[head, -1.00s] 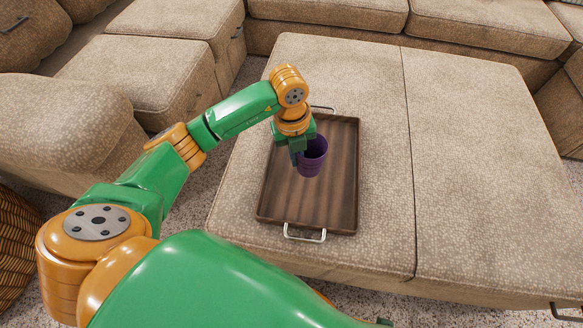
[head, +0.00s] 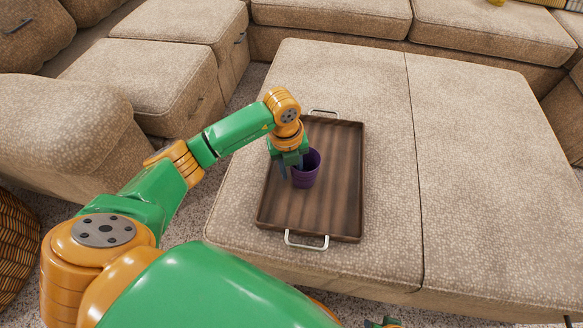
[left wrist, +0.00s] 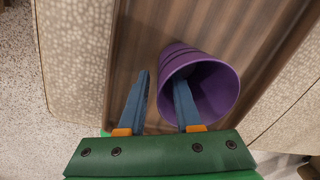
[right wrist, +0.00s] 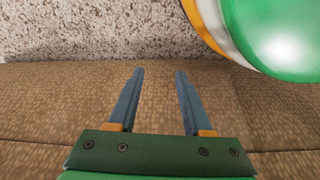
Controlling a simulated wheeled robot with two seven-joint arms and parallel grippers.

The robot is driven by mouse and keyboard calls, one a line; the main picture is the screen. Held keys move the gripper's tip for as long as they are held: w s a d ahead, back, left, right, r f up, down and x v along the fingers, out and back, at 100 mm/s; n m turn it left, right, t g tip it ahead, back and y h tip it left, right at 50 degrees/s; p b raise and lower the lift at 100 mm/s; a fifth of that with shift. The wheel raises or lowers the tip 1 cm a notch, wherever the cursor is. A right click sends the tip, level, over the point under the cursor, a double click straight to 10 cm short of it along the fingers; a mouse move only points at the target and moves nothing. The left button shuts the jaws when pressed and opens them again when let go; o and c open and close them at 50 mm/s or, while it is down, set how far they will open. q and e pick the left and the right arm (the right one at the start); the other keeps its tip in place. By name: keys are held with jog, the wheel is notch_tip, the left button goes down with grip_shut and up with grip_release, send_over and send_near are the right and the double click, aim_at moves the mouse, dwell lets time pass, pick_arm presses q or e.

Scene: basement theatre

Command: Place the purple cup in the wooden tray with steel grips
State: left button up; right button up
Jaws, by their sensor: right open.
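The purple cup (head: 306,170) stands upright in the wooden tray with steel grips (head: 338,190), left of the tray's middle. My left gripper (head: 290,170) is at the cup's left rim. In the left wrist view, my left gripper (left wrist: 163,80) has one finger inside the cup (left wrist: 222,95) and the other outside its wall. A gap shows between the outer finger and the wall, so the jaws are open. The tray's steel grips show at its far and near ends. My right gripper (right wrist: 154,75) is open and empty in the right wrist view.
The tray lies on a wide beige ottoman (head: 470,150), whose right half is clear. Beige sofa sections (head: 150,80) stand at the left and back. A woven basket (head: 15,245) stands at the left edge. Speckled carpet shows around the ottoman.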

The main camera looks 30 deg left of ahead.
pick_arm(q)
jog(key=shift+r, duration=0.1)
pick_arm(e)
jog(key=shift+r, duration=0.1)
pick_arm(q)
notch_tip(320, 180, up, 12)
jog(key=p, duration=0.4)
jog(key=shift+s+a, duration=0.35)
jog(key=shift+a, duration=0.05)
pick_arm(e)
jog(key=s+d, duration=0.1)
jog(key=s+f, duration=0.1)
jog(key=s, duration=0.1)
jog(key=s+d+f, duration=0.1)
jog(key=shift+s+d, duration=0.15)
jog(key=shift+d, duration=0.15)
